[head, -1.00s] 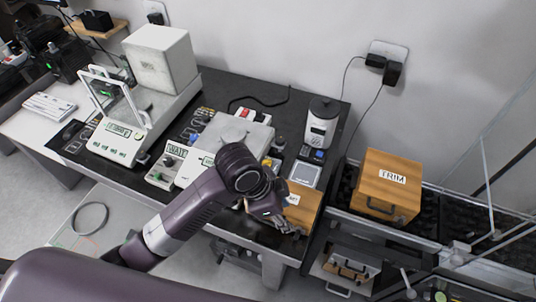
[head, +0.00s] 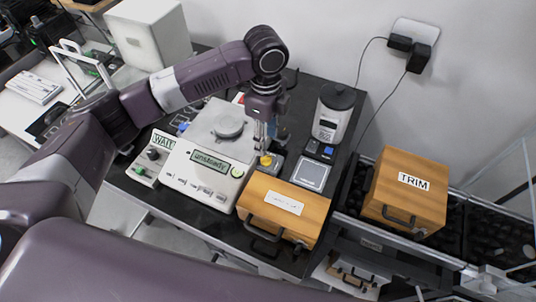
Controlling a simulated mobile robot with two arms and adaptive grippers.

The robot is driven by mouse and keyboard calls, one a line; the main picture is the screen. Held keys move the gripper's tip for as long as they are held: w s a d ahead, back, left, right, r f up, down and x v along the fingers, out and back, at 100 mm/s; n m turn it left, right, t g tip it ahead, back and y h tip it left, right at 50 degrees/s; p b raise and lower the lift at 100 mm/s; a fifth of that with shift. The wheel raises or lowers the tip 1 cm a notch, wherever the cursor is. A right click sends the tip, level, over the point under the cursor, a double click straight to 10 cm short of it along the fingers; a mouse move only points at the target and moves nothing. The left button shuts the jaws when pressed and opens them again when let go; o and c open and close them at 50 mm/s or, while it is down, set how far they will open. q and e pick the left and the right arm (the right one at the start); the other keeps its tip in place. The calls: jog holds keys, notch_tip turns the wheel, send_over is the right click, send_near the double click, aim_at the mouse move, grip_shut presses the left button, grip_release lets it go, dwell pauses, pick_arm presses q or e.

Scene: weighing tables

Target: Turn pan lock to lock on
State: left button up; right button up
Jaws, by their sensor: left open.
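The balance (head: 205,177) stands on the dark table, with a round pan (head: 229,124) on top. Its front display reads "unsteady". A small box with a yellow knob (head: 266,161) stands just right of the balance. I cannot tell which control is the pan lock, or its setting. My left gripper (head: 267,143) is open, pointing down beside the balance's right edge, above and behind the yellow knob. I cannot tell whether it touches anything. My right gripper is not in view.
A wooden box (head: 284,211) stands in front of the yellow knob. A small pad (head: 311,174) and a white-and-black canister (head: 333,113) are to the right. The TRIM box (head: 407,190) stands farther right.

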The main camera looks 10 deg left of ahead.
aim_at(266, 157)
pick_arm(q)
jog(key=shift+s+f, duration=0.1)
jog(key=shift+f, duration=0.15)
jog(key=shift+s+f+p, duration=0.1)
jog(key=shift+f+p, duration=0.6)
jog(key=shift+f, duration=2.8)
jog(key=shift+c, duration=0.2)
grip_shut()
jog(key=p, duration=0.1)
jog(key=n+p, duration=0.1)
jog(key=p, duration=0.1)
jog(key=shift+r+n, duration=0.3)
jog(key=shift+f+n+p, duration=0.15)
jog(key=shift+n+p, duration=0.35)
jog(key=shift+n, duration=0.1)
jog(key=shift+f, duration=0.1)
jog(key=shift+o, duration=0.2)
grip_release()
